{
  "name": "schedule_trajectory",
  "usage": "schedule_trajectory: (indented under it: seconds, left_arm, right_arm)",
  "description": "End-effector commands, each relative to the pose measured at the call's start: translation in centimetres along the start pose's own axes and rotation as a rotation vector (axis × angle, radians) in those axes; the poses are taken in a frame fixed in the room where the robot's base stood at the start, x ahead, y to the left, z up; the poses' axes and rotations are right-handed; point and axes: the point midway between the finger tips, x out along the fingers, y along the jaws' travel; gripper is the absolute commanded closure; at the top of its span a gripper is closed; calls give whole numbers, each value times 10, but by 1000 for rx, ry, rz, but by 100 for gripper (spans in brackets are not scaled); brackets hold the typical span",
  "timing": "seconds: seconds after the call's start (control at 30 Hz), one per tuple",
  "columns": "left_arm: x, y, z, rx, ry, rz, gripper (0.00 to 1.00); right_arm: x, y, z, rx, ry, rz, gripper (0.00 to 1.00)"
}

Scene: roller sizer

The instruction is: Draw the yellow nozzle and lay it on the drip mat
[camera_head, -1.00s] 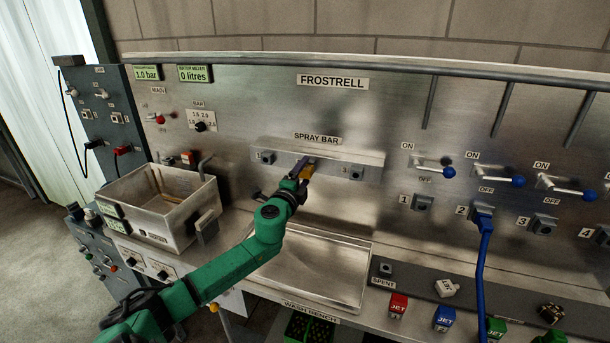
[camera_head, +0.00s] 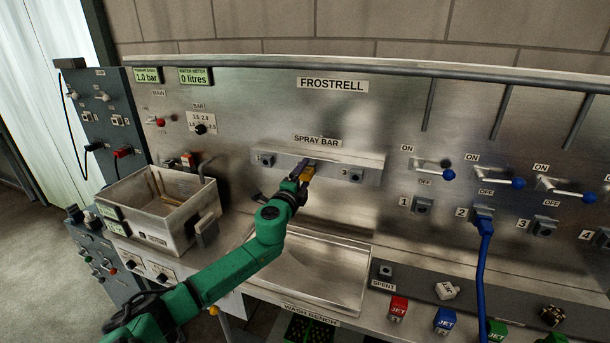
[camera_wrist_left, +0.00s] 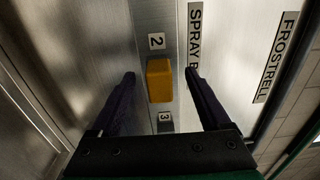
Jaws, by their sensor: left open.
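The yellow nozzle (camera_head: 309,173) sits in the middle position of the spray bar (camera_head: 338,166) on the back panel. In the left wrist view the nozzle (camera_wrist_left: 160,80) is a yellow block beside the label 2. My left gripper (camera_head: 302,172) is at the spray bar. In the wrist view its dark fingers are open, one on each side of the nozzle, with gaps between. The nozzle's far end is hidden in the bar. I cannot make out a drip mat for certain. My right gripper is not in view.
A shallow steel tray (camera_head: 345,300) lies below the spray bar. A steel box (camera_head: 185,232) stands at left. Lever valves (camera_head: 433,170) and a blue hose (camera_head: 484,255) are at right. Coloured blocks, such as the red one (camera_head: 398,309), line the front right.

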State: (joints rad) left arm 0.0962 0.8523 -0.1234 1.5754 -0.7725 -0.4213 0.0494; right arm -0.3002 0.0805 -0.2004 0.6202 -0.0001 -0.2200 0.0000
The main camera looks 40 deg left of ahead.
Motion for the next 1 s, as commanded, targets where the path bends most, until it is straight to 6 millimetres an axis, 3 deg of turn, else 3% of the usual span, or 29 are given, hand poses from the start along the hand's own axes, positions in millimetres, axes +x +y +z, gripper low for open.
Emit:
schedule_trajectory:
  seconds: [0.17,0.2,0.4,1.0]
  left_arm:
    - [0,0,0,-2,0,0,20]
    - [0,0,0,-1,0,0,28]
    - [0,0,0,-1,0,0,100]
    - [0,0,0,-1,0,0,100]
  right_arm:
    - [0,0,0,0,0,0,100]
    - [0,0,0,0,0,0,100]
    - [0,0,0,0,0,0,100]
    - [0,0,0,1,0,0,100]
